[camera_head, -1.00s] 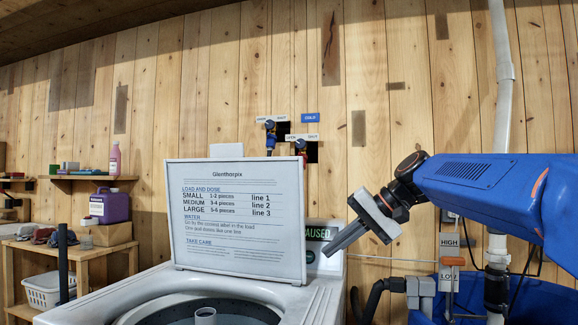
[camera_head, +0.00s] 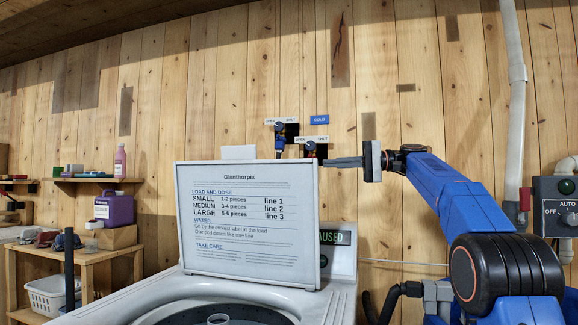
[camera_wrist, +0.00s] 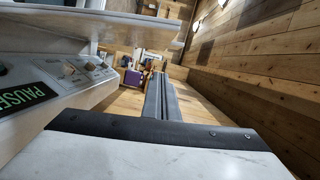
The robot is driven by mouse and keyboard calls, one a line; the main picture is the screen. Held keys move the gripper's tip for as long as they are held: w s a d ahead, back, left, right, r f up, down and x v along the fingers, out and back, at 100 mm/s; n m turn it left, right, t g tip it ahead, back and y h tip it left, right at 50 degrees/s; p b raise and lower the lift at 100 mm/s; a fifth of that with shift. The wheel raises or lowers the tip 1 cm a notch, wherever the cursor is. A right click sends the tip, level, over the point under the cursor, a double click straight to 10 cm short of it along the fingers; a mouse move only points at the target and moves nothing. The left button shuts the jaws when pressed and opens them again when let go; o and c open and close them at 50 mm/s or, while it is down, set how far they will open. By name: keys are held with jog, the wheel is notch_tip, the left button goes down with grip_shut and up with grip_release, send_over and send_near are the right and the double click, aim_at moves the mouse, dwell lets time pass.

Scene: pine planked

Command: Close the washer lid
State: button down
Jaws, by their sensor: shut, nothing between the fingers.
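The washer lid (camera_head: 250,262) stands open and upright, its printed white panel facing me. The white washer (camera_head: 145,300) is below it, with the tub opening and part of an agitator showing. My gripper (camera_head: 328,162) is shut and empty, level with the lid's upper right corner, its fingers pointing left. In the head view I cannot tell whether the fingertips touch the lid or sit behind it. In the wrist view the shut fingers (camera_wrist: 162,98) point away from the camera, and the lid (camera_wrist: 80,22) shows edge-on at the upper left.
The control panel with its "PAUSED" display (camera_head: 334,238) is behind the lid at right. Water valves (camera_head: 311,146) are on the plank wall near my gripper. A switch box (camera_head: 562,206) is at far right.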

aim_at(297, 164)
jog(key=a, duration=1.1)
jog(key=shift+s, duration=0.35)
jog(key=shift+s+a+f, duration=0.2)
jog(key=shift+s+a, duration=0.2)
jog(key=shift+s, duration=0.4)
jog(key=shift+s, duration=0.15)
